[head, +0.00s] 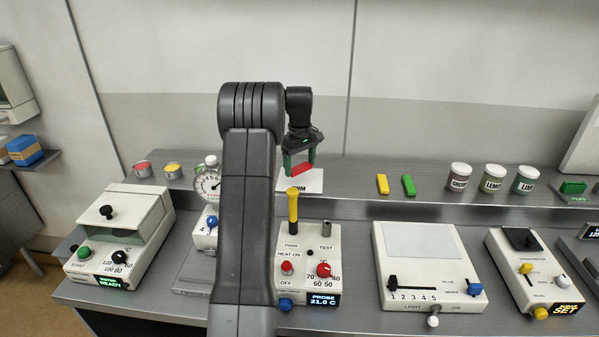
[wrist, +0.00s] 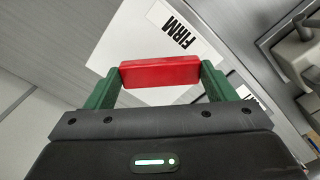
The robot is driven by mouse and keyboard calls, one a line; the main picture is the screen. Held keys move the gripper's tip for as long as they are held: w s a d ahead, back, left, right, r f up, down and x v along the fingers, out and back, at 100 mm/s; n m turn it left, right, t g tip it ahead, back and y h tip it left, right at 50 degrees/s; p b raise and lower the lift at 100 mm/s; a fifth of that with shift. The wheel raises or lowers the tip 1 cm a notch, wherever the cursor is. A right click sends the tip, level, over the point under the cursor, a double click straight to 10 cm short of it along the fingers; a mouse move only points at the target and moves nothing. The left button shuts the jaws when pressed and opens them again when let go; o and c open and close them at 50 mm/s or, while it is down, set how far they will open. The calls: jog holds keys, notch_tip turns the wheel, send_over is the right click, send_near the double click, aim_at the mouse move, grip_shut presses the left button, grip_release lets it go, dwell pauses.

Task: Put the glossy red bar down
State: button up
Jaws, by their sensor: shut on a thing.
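The glossy red bar (head: 302,168) is held between the green fingers of my gripper (head: 300,163). In the wrist view the red bar (wrist: 160,72) spans the gap between both fingertips (wrist: 160,76), lying lengthwise from one to the other. My gripper hangs over the rear shelf, above or just in front of a white card marked FIRM (head: 313,183). The card also shows beyond the bar in the wrist view (wrist: 150,35). I cannot tell the exact gap between bar and shelf.
A yellow bar (head: 382,184) and a green bar (head: 408,186) stand on the shelf to the right, with labelled jars (head: 492,178) further along. A probe box with a yellow-handled tool (head: 293,204) stands in front.

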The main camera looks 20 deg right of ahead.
aim_at(300, 167)
jog(key=shift+f+p, duration=0.3)
jog(key=shift+f, duration=1.55)
jog(key=shift+f, duration=0.2)
jog(key=o, duration=1.1)
jog(key=shift+c, duration=0.2)
jog(key=shift+r, duration=0.15)
notch_tip(300, 167, up, 12)
jog(key=shift+r+b, duration=0.1)
jog(key=shift+b, duration=0.5)
